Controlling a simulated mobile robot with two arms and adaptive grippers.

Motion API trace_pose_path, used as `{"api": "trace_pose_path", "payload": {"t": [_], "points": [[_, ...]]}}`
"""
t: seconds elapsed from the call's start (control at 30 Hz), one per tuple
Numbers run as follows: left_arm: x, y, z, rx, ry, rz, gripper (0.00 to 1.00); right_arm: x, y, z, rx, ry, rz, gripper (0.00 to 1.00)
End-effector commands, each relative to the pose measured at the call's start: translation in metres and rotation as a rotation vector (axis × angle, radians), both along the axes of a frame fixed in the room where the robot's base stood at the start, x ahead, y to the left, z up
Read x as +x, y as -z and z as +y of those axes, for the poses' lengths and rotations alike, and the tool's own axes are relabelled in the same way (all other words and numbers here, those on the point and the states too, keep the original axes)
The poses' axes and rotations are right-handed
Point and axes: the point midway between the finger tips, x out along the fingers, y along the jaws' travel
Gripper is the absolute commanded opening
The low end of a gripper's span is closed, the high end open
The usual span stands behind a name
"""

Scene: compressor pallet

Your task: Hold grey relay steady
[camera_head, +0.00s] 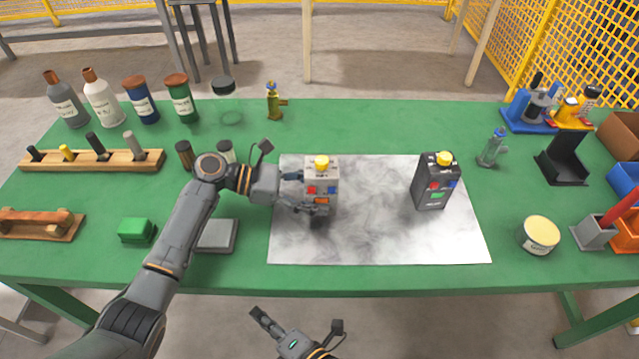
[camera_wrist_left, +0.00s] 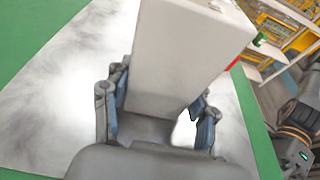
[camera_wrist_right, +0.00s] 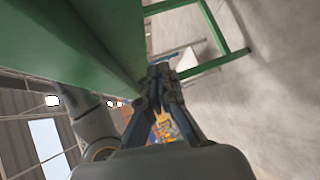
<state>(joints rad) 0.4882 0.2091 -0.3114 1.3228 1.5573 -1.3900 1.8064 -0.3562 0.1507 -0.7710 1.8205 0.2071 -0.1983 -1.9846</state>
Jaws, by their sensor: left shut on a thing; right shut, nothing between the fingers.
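The grey relay (camera_head: 321,180) is a light grey box with a yellow knob on top and red, blue and orange parts on its front. It stands upright on the left part of the marbled mat (camera_head: 375,240). My left gripper (camera_head: 308,191) is shut on the relay from its left side. In the left wrist view the relay's pale body (camera_wrist_left: 190,50) rises between the two fingers (camera_wrist_left: 158,122). My right gripper (camera_head: 262,318) is below the table's front edge, away from the relay. In the right wrist view its fingers (camera_wrist_right: 162,85) are together and empty.
A dark relay (camera_head: 433,185) with a yellow knob stands on the mat's right part. Bottles (camera_head: 103,103), a wooden peg rack (camera_head: 90,160) and a green block (camera_head: 136,231) are at the left. A yellow-lidded tin (camera_head: 540,234) and bins (camera_head: 622,185) are at the right.

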Motion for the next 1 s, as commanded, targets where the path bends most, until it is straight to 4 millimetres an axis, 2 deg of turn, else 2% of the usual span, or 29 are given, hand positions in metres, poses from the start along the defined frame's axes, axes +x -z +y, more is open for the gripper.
{"api": "trace_pose_path", "payload": {"t": [0.03, 0.17, 0.27, 0.33, 0.47, 0.6, 0.7, 0.8, 1.0], "points": [[0.0, 0.0, 0.0, 0.001, 0.0, 0.0, 0.28, -0.003, -0.022, 0.007, 0.005, -0.024, -0.057, 0.0], [0.0, 0.0, 0.0, 0.001, 0.0, 0.0, 0.28, -0.011, -0.072, 0.02, 0.007, -0.072, -0.201, 0.0], [0.0, 0.0, 0.0, 0.001, 0.0, 0.0, 0.28, -0.01, -0.11, 0.012, 0.07, -0.021, -0.183, 0.0], [0.0, 0.001, 0.0, 0.001, 0.0, 0.0, 0.28, 0.006, -0.104, -0.013, 0.038, 0.022, -0.232, 0.0], [0.0, 0.0, 0.0, 0.0, 0.0, 0.0, 0.28, 0.032, -0.113, -0.056, 0.019, 0.097, -0.344, 0.0], [0.0, 0.0, 0.0, 0.0, 0.0, 0.0, 0.28, 0.052, -0.136, -0.102, 0.015, 0.132, -0.505, 0.0], [0.0, 0.0, 0.0, 0.0, 0.0, 0.0, 0.28, 0.058, -0.154, -0.125, 0.016, 0.117, -0.611, 0.0], [0.0, 0.0, 0.0, 0.0, 0.0, 0.0, 0.28, 0.059, -0.166, -0.137, 0.02, 0.088, -0.679, 0.0], [0.0, 0.0, 0.0, 0.0, 0.001, 0.0, 0.28, 0.062, -0.174, -0.144, 0.022, 0.058, -0.73, 0.0]]}}
